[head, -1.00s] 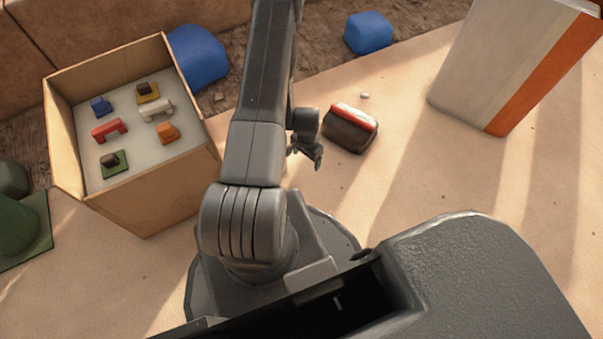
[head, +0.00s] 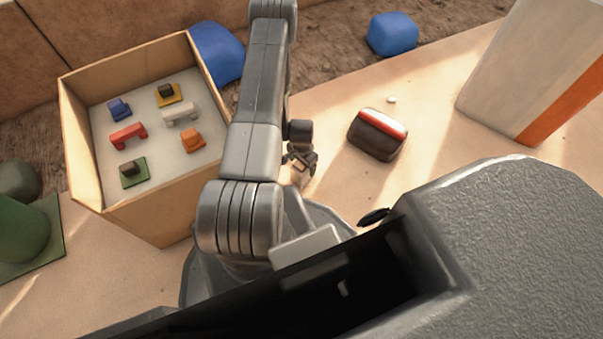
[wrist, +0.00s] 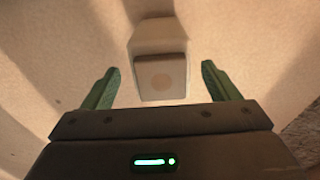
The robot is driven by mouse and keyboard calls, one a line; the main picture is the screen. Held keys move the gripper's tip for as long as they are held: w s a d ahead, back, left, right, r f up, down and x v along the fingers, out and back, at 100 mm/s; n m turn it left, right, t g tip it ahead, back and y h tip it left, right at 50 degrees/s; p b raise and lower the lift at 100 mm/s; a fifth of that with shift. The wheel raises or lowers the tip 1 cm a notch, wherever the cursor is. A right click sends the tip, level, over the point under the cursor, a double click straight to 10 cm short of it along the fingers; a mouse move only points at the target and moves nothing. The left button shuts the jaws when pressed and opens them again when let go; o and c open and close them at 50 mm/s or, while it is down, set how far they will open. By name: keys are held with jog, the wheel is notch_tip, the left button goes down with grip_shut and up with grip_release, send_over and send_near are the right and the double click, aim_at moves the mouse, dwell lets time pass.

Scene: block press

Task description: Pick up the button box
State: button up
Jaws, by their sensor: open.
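A small pale box with a brown face and a faint round mark, which I take for the button box (wrist: 162,77), lies ahead of and between the fingers of my gripper (wrist: 160,85) in the wrist view. The gripper is open, with one green finger on each side, and nothing is gripped. In the head view my gripper (head: 301,158) hangs low beside my arm. A small pale patch of the box (head: 299,177) shows just below it, and the rest is hidden. I cannot tell the exact gap between fingers and box.
A dark block with a red and white top (head: 378,134) stands right of the gripper, with a small white piece (head: 391,99) behind it. An open-topped crate (head: 150,213) holding several coloured blocks is at left. A tall white and orange box (head: 520,75) is at right.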

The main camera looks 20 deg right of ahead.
notch_tip(320, 180, down, 4)
jog(key=shift+a+r+b, duration=0.1)
jog(key=shift+r+b, duration=0.15)
jog(key=shift+b, duration=0.25)
jog(key=shift+r, duration=0.1)
jog(key=c, duration=1.3)
